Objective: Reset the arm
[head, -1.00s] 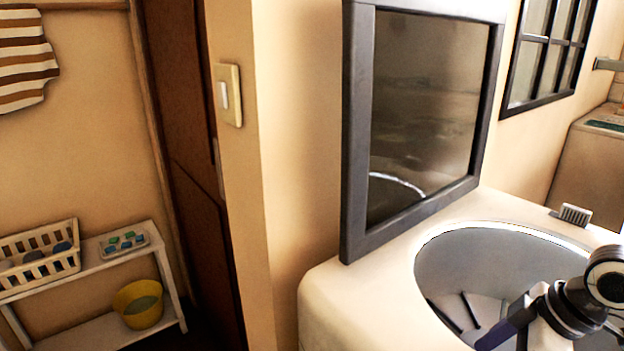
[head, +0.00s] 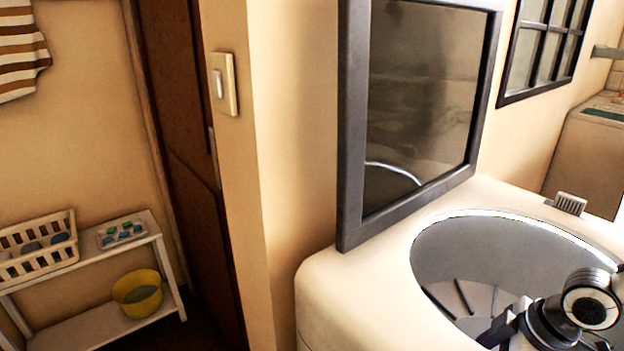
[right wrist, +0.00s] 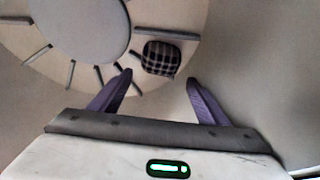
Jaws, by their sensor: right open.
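My right arm comes in from the lower right of the head view, over the round basin (head: 450,253). Its gripper is largely cut off or hidden at the bottom edge there. In the right wrist view my right gripper (right wrist: 158,77) shows two purple fingers spread wide apart, with nothing between them. Beyond the fingertips a small dark checkered item (right wrist: 161,58) lies on a pale ring with radial slots (right wrist: 83,74). The fingers appear apart from this item. My left gripper is in neither view.
A small brush-like item (head: 570,203) sits on the counter's far right. At the left, a white shelf (head: 90,327) holds a basket (head: 45,262), a small tray (head: 122,235) and a yellow bucket (head: 138,293).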

